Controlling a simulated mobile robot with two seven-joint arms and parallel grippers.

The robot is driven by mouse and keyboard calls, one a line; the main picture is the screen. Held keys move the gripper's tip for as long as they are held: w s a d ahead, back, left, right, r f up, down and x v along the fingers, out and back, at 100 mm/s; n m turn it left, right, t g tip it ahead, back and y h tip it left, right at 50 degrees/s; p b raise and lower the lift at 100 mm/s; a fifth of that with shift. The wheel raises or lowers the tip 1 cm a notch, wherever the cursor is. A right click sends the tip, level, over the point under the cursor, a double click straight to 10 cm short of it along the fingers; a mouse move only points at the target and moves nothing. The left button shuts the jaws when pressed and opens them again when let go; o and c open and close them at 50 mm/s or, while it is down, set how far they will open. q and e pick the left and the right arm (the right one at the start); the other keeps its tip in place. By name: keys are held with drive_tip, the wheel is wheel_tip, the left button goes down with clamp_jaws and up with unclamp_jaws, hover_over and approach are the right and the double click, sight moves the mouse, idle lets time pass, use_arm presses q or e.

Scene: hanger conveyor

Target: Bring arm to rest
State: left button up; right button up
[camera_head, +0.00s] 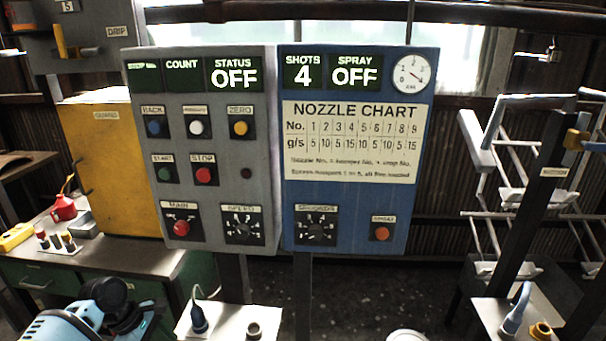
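Light blue and black links of my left arm (82,318) show at the bottom left, in front of the green bench. No fingers of my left gripper can be made out there. My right arm and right gripper are not in view. The grey control panel (262,150) stands ahead with its status display (234,75) reading OFF. The blue panel (358,200) beside it shows 4 shots and spray OFF, with a nozzle chart (350,143) and a round gauge (412,74).
A yellow guard (112,165) stands left of the panels. The green bench (40,275) holds a red can (63,208) and small items. Pale stands with blue-handled tools (198,318) (516,308) are at the bottom. White hanging racks (480,140) fill the right side.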

use_arm(q)
drive_tip(key=s+d+f+m+t, duration=0.2)
drive_tip(key=s+d+f+m, duration=0.3)
drive_tip(key=s+f, duration=0.25)
drive_tip(key=s+d+f+m+t, duration=0.2)
drive_tip(key=s+d+f+m, duration=0.35)
drive_tip(key=f, duration=0.25)
drive_tip(key=s+r+m+t+y, duration=0.1)
drive_tip(key=s+m+t, duration=0.1)
drive_tip(key=s+m, duration=0.2)
drive_tip(key=s+d+r+m+t+y, duration=0.1)
drive_tip(key=s+m, duration=0.4)
drive_tip(key=s, duration=0.5)
drive_tip(key=shift+s+r+t, duration=0.4)
drive_tip(key=shift+r+t, duration=0.2)
drive_tip(key=shift+t, duration=0.4)
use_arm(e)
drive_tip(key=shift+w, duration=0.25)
use_arm(q)
drive_tip(key=shift+d, duration=0.1)
drive_tip(key=shift+f, duration=0.1)
